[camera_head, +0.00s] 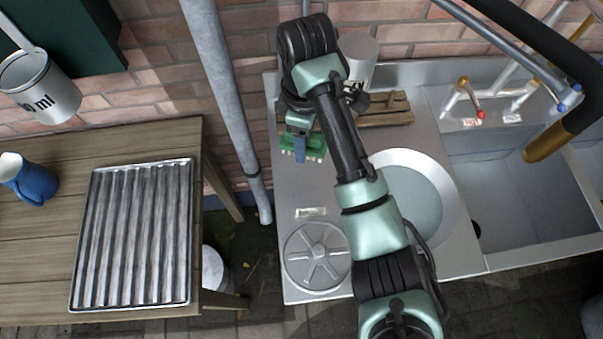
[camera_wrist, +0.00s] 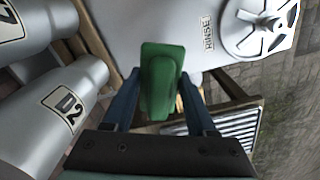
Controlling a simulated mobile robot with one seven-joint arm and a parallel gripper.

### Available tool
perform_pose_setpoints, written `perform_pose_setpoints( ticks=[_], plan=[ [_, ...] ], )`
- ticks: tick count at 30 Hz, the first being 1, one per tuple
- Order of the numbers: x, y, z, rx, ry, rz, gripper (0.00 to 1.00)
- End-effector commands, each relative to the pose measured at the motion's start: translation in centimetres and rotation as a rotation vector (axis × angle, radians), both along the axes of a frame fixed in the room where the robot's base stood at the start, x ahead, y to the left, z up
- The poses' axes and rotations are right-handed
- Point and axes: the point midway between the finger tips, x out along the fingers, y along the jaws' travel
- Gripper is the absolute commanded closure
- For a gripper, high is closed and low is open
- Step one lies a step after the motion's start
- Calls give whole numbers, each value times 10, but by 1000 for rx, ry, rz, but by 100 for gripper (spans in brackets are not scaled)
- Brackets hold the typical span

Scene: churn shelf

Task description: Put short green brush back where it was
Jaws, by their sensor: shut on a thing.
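The short green brush (camera_wrist: 163,75) is between the two blue fingers of my gripper (camera_wrist: 160,88) in the wrist view. My gripper is shut on it. In the head view my gripper (camera_head: 300,150) is over the left back part of the steel counter, and green parts of the brush (camera_head: 316,146) show around a finger. Whether the brush touches the counter cannot be told. A wooden slatted rack (camera_head: 393,110) lies to the right at the back of the counter, partly hidden by my arm.
Metal containers, one marked D2 (camera_wrist: 65,115), stand close on the left in the wrist view. A spoked lid (camera_head: 316,255) lies at the counter's front left, near a RINSE label (camera_wrist: 209,32). A round basin (camera_head: 452,195) and sink (camera_head: 520,200) are right. A ridged tray (camera_head: 80,235) lies on the wooden table.

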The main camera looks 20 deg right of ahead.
Motion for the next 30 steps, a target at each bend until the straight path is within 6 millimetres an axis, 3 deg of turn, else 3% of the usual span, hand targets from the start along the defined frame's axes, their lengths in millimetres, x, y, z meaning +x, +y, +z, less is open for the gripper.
perform_pose_setpoints(
  ticks=[9, 21, 30],
  plan=[
    [0, 1, -49, 2, 0, 6, 88],
    [-1, 0, -94, 1, 2, 2, 88],
    [0, 0, -98, 0, -1, 3, 88]
  ],
)
